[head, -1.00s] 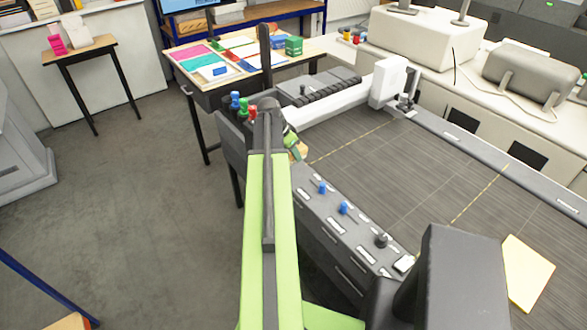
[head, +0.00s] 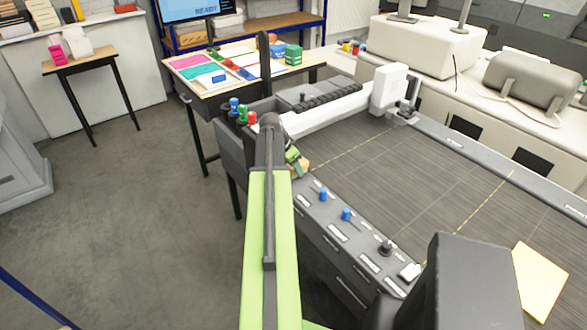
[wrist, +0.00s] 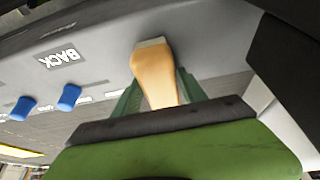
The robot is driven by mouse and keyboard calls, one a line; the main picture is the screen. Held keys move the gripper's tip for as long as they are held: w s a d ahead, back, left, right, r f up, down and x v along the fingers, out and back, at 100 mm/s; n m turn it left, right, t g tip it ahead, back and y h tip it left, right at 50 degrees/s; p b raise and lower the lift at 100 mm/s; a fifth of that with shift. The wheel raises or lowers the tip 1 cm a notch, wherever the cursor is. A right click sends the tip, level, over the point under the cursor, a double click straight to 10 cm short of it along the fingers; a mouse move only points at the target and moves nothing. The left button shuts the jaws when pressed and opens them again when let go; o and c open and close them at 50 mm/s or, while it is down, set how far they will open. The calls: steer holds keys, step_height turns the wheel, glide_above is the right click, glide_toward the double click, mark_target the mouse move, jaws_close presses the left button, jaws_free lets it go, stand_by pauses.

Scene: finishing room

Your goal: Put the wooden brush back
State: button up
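My gripper (head: 293,157) is at the near left corner of the cutting machine, beside its front control panel. It is shut on the wooden brush (head: 301,168), a small tan piece partly hidden by the gripper in the head view. In the wrist view, the brush (wrist: 157,73) stands out between the two green fingers (wrist: 160,98), with a pale, greyish far end. The grey panel marked "BACK" lies behind it; I cannot tell whether the brush touches the panel.
The control panel (head: 345,240) carries blue knobs (head: 346,214) and a dark knob. Blue, green and red tops (head: 240,112) stand at the machine's left end. A yellow sheet (head: 540,280) lies on the dark bed (head: 420,170). A sample table (head: 205,85) stands behind; the left floor is clear.

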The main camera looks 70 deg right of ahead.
steer(key=shift+o, duration=1.1)
steer(key=shift+r, duration=0.1)
steer(key=shift+r+p, duration=0.25)
steer(key=shift+p, duration=0.1)
steer(key=p+v, duration=1)
steer(key=v, duration=0.1)
steer(key=shift+a+r+p, duration=0.25)
steer(key=shift+p, duration=0.1)
steer(key=shift+w, duration=0.1)
